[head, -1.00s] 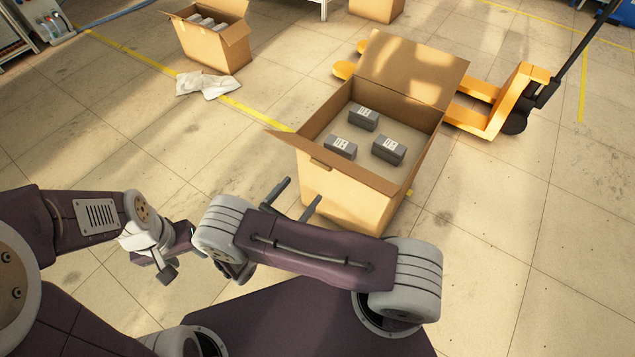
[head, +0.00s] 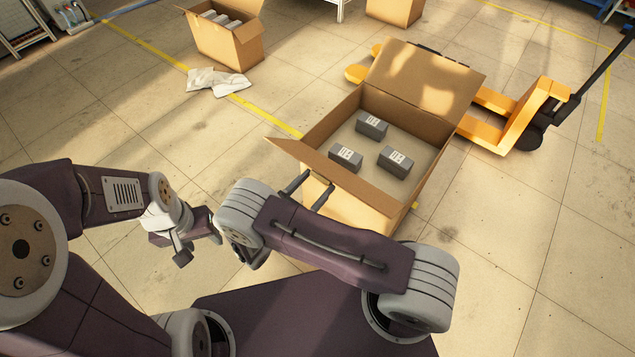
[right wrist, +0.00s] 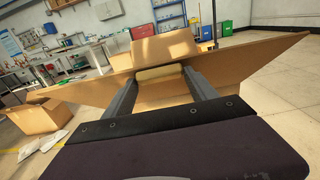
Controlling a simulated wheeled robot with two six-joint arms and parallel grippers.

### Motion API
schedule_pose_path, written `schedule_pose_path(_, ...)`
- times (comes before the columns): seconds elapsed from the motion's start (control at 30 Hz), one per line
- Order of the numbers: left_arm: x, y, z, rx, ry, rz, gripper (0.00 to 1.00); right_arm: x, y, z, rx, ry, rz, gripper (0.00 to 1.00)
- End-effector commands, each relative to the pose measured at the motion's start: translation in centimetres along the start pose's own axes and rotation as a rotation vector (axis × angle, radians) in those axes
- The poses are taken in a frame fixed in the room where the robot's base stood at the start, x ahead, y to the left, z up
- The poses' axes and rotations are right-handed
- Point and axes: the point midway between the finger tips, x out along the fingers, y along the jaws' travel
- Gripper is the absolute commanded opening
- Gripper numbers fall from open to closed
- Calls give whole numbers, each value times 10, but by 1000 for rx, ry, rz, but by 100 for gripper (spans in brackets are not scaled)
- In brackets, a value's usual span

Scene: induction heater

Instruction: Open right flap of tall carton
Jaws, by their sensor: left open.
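The tall carton (head: 345,219) stands on the floor with its top open and several sides in view. Its large far flap (head: 425,78) stands up and leans back. Its near flap (head: 290,156) sticks outward, and it spans the right wrist view (right wrist: 255,60). My right gripper (head: 312,184) is open, with its two fingers apart at the carton's near side, close under the near flap. In the right wrist view a tan tab (right wrist: 158,72) shows between the fingertips; I cannot tell if they touch it. My left gripper (head: 198,247) is open, empty and apart from the carton, at left.
Grey labelled boxes (head: 371,125) lie inside the carton. A yellow pallet jack (head: 510,118) stands behind it at right. Another open carton (head: 225,42) and white crumpled sheets (head: 217,82) lie at the back left. The floor to the right is clear.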

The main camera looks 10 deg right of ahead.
Motion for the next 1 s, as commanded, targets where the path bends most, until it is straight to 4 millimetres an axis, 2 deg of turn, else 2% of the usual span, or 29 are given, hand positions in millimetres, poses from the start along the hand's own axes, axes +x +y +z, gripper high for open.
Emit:
schedule_pose_path(0.03, 0, 0, 0, 0, 0, 0, 50, 0, 0, 0, 0, 0, -1, 49)
schedule_pose_path(0.2, 0, 0, 0, 0, 0, 0, 50, 0, 0, 0, 0, 1, -1, 2)
schedule_pose_path(0.23, 0, 0, 0, 0, 0, 0, 50, 0, 0, -1, 0, 1, -1, 0)
schedule_pose_path(0.37, -7, 0, -1, 0, 0, 0, 50, 2, 0, 5, 0, 11, -1, 0)
schedule_pose_path(0.47, -30, 1, -3, 0, 0, 0, 50, 9, 0, 20, 0, 56, -4, 0)
schedule_pose_path(0.6, -72, 2, -8, 0, 1, 0, 50, 26, -1, 45, 0, 167, -6, 0)
schedule_pose_path(0.8, -120, 2, -13, 0, 1, 0, 50, 56, -2, 67, 1, 342, -8, 0)
schedule_pose_path(1.0, -139, 3, -14, 0, 0, 0, 50, 78, -2, 71, 1, 466, -6, 0)
